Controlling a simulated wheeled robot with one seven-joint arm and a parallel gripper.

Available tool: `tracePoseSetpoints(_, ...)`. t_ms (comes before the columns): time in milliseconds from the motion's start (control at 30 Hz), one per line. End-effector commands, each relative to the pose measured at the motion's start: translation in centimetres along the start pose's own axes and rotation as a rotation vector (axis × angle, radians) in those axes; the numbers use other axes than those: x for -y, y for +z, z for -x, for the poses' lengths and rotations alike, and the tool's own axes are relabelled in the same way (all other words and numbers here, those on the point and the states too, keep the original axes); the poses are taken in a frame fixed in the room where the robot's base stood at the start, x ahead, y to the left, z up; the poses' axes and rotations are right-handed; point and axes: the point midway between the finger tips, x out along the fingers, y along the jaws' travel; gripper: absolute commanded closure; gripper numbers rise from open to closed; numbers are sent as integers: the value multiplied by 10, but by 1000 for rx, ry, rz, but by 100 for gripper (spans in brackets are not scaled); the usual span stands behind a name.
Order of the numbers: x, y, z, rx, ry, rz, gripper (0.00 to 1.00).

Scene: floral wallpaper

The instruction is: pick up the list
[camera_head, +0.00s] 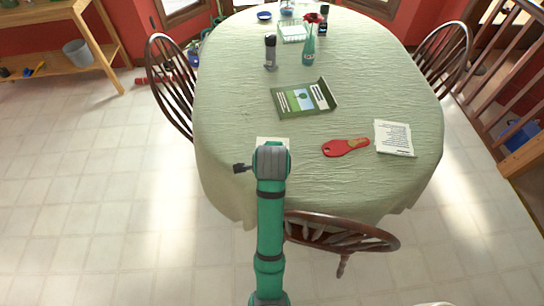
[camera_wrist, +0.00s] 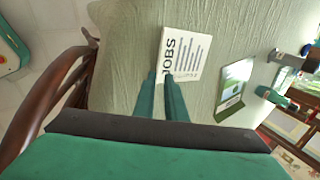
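A white sheet headed JOBS with lines of text, the list (camera_wrist: 184,52), lies flat on the table in the wrist view, just beyond my fingertips. In the head view a white sheet (camera_head: 270,140), mostly hidden by my arm, appears to be the same one. My gripper (camera_wrist: 161,76) has its two green fingers a little apart, with tablecloth showing between them and nothing held. In the head view its dark end (camera_head: 240,168) is over the near left part of the table, beside that sheet.
A second printed sheet (camera_head: 394,138) and a red paddle-like object (camera_head: 345,147) lie to the right. A green booklet (camera_head: 303,97) lies farther back, with a dark grinder (camera_head: 270,52) and a flower vase (camera_head: 308,50) behind it. Chairs surround the table; one (camera_head: 340,232) is close to my arm.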

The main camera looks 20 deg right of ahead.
Motion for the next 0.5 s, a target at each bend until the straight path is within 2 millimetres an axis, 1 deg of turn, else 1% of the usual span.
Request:
tracePoseSetpoints(67, -2, -1, -4, 0, 2, -2, 89)
tracePoseSetpoints(200, -2, 0, -23, 1, 4, 0, 89)
tracePoseSetpoints(433, -2, 1, -36, 1, 3, 0, 89)
tracePoseSetpoints(500, -3, 3, -45, 1, 4, 0, 89)
